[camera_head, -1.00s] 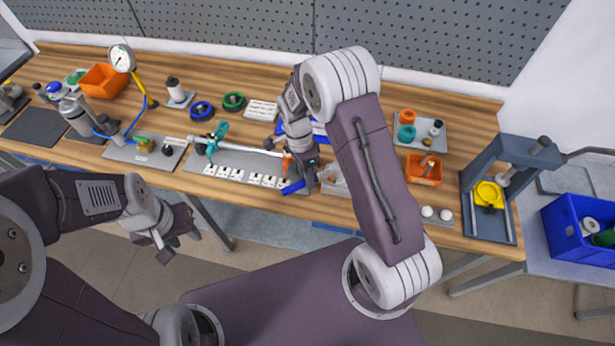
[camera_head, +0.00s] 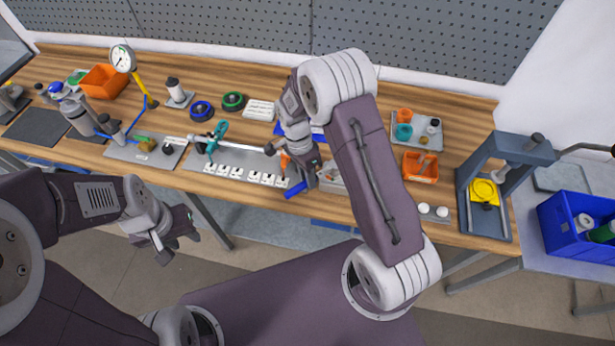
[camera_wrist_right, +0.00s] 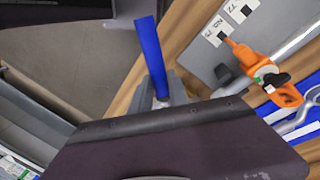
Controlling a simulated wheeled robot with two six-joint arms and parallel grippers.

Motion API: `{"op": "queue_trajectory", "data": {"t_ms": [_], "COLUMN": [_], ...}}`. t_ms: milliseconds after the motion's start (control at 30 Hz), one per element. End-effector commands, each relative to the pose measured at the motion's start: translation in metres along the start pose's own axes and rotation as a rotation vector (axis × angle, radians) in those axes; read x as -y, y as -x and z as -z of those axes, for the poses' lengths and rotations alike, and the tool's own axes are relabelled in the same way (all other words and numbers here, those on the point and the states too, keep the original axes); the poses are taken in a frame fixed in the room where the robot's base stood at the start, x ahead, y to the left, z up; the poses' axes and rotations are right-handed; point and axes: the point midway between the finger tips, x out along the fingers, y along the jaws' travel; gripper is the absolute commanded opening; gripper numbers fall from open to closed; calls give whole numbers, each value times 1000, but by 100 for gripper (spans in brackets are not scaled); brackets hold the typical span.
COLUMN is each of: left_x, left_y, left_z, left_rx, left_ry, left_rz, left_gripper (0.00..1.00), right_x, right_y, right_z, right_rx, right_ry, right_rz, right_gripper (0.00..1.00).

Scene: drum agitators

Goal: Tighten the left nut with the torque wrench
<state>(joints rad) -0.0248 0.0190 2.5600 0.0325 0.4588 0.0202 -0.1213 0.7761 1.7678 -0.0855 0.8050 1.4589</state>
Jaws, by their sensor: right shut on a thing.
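My right gripper (camera_head: 303,176) is shut on a blue bar-shaped tool at the front edge of the bench. The blue tool (camera_head: 295,191) slants beside the grey rack; in the right wrist view the blue bar (camera_wrist_right: 150,55) stands out past my gripper. I cannot tell from its visible part whether it is the torque wrench. A long silver rod (camera_head: 235,147) lies along the back of the rack. The left nut cannot be made out. My left gripper (camera_head: 173,236) looks open and empty, in front of the bench and away from everything on it.
The grey rack (camera_head: 228,160) has white labels, a teal tool (camera_head: 216,135) and an orange tool (camera_wrist_right: 268,75). A dial gauge (camera_head: 122,58), an orange bin (camera_head: 103,81) and a grey press frame (camera_head: 511,150) stand on the bench. A blue crate (camera_head: 580,225) is at right.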

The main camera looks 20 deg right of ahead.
Motion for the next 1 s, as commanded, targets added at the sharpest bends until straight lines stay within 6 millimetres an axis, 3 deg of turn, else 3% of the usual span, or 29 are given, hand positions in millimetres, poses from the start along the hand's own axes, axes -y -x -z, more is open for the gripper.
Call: {"op": "queue_trajectory", "data": {"t_ms": [1000], "left_x": [0], "left_y": [11], "left_z": [1], "left_rx": [0], "left_ry": [0], "left_rz": [0], "left_gripper": [36], "right_x": [-3], "right_y": [10], "right_z": [0], "right_rx": [0], "right_ry": [-1], "right_rz": [-2], "right_gripper": [0]}}
